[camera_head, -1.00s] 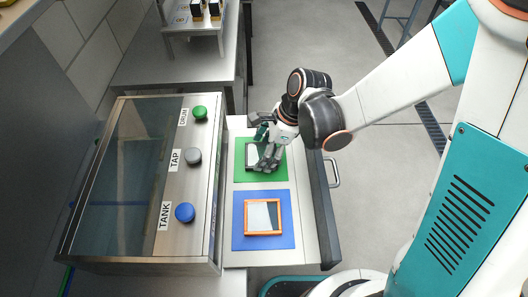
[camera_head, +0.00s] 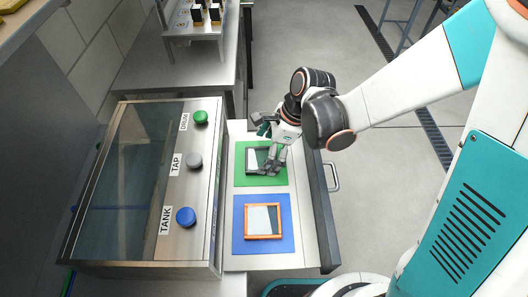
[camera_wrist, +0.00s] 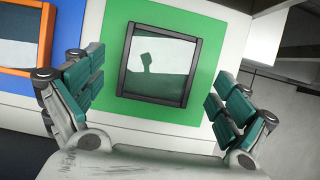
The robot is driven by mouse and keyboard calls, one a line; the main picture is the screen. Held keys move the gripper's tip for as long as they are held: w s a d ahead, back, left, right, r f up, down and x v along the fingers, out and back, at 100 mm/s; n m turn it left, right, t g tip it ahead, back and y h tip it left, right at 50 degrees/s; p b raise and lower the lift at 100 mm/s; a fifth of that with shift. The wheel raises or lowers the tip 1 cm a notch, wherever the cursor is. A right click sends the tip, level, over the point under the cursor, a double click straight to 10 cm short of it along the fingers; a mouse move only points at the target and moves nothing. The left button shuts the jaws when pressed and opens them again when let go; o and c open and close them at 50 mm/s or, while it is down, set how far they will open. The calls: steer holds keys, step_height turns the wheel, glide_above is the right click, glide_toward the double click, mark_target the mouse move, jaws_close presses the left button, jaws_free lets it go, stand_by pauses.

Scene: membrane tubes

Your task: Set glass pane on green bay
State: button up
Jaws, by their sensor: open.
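A dark-framed glass pane (camera_head: 252,161) lies flat on the green bay (camera_head: 243,181). In the wrist view the pane (camera_wrist: 158,65) shows whole, with green bay (camera_wrist: 117,16) around it on the sides I can see. My gripper (camera_head: 270,166) is over the right part of the pane in the head view and hides some of it. In the wrist view its fingers are spread wide, one on each side of the pane, with nothing between them. An orange-framed glass pane (camera_head: 262,220) lies on the blue bay (camera_head: 241,245).
A steel cabinet (camera_head: 150,251) with a glass top stands left of the bays. It bears green (camera_head: 200,117), grey (camera_head: 194,160) and blue (camera_head: 186,216) knobs labelled DRUM, TAP and TANK. Open floor (camera_head: 385,190) lies to the right.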

steer(key=p+v, duration=0.3)
steer(key=v, duration=0.7)
steer(key=s+d+r+n+t+h, duration=0.2)
steer(key=s+d+r+n+t, duration=0.1)
steer(key=d+r+n, duration=0.3)
steer(key=s+d+r+n+t+h, duration=0.2)
steer(key=s+d+r+n+t, duration=0.2)
steer(key=d+n, duration=0.6)
steer(key=shift+s+d+r+n+h, duration=0.3)
steer(key=shift+s+r+n, duration=0.5)
steer(key=shift+r, duration=0.4)
